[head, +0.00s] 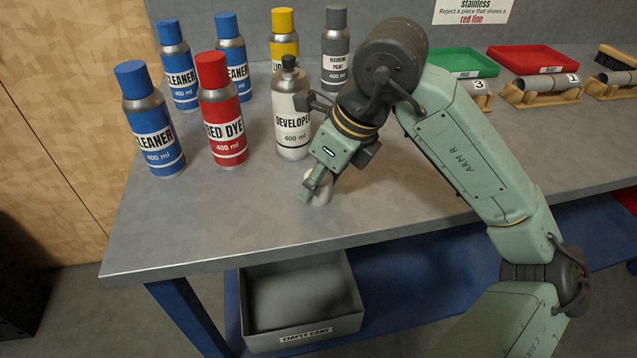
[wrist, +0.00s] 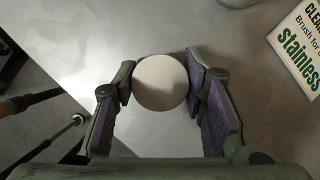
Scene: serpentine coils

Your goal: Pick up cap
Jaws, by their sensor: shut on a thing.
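The cap (head: 322,190) is a small, pale off-white piece on the grey bench top, partly hidden by my gripper in the head view. In the wrist view the cap (wrist: 161,82) shows as a round white disc between the two finger pads. My gripper (head: 314,188) points down at the bench, near its front edge. In the wrist view my gripper (wrist: 161,85) has a pad against each side of the cap. I cannot tell whether the cap touches the bench. The white developer can (head: 291,125) stands just behind my gripper, with a dark nozzle on top.
Blue cleaner cans (head: 152,135), a red dye can (head: 222,125), a yellow can (head: 284,48) and a grey marking paint can (head: 335,65) stand behind and left. An empty cans bin (head: 300,335) sits below the bench edge. The front left bench top (head: 210,220) is clear.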

